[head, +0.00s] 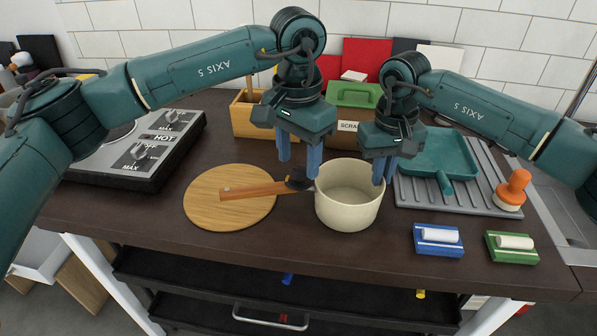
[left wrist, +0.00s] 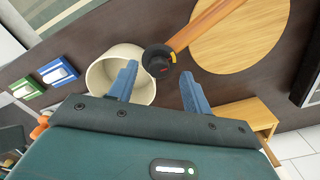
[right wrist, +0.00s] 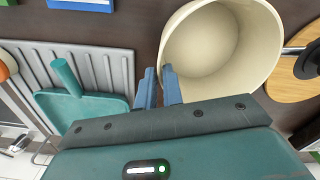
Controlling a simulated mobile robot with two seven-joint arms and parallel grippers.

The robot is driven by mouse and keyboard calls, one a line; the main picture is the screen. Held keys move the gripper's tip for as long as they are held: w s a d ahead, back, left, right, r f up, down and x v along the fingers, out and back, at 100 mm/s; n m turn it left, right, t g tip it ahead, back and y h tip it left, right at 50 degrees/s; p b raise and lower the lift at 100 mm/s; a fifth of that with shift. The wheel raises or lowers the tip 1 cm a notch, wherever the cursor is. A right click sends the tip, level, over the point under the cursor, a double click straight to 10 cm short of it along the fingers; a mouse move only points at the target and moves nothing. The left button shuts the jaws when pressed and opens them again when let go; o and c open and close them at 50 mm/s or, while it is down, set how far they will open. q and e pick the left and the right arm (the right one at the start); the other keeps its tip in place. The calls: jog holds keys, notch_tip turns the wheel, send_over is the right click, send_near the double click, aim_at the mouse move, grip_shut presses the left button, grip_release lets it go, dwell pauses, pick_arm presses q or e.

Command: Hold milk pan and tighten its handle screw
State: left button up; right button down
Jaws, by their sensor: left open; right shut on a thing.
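The cream milk pan (head: 347,212) stands on the dark counter, its wooden handle (head: 250,190) pointing left over a round wooden board. A black knob (head: 298,180), the handle screw, sits where the handle meets the pan; it also shows in the left wrist view (left wrist: 157,62), with small red and yellow marks. My left gripper (head: 299,168) is open above the knob, its fingers apart on either side in its wrist view. My right gripper (head: 384,180) is shut on the pan's right rim; the right wrist view shows its fingers (right wrist: 159,73) at the pan wall.
The round wooden board (head: 215,215) lies under the handle. A hot plate (head: 140,145) stands at left. A teal dustpan (head: 440,160) lies on a ridged grey tray (head: 475,195) at right, with an orange-handled tool (head: 514,188). Blue (head: 438,240) and green (head: 511,247) holders sit in front.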

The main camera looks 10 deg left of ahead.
aim_at(298, 169)
pick_arm(q)
notch_tip(298, 169, up, 11)
jog(key=shift+f, duration=0.15)
dwell(0.7)
pick_arm(e)
jog(key=c, duration=1.5)
grip_release()
jog(key=shift+o, duration=0.2)
pick_arm(q)
jog(key=shift+f, duration=0.1)
pick_arm(e)
notch_tip(298, 169, up, 12)
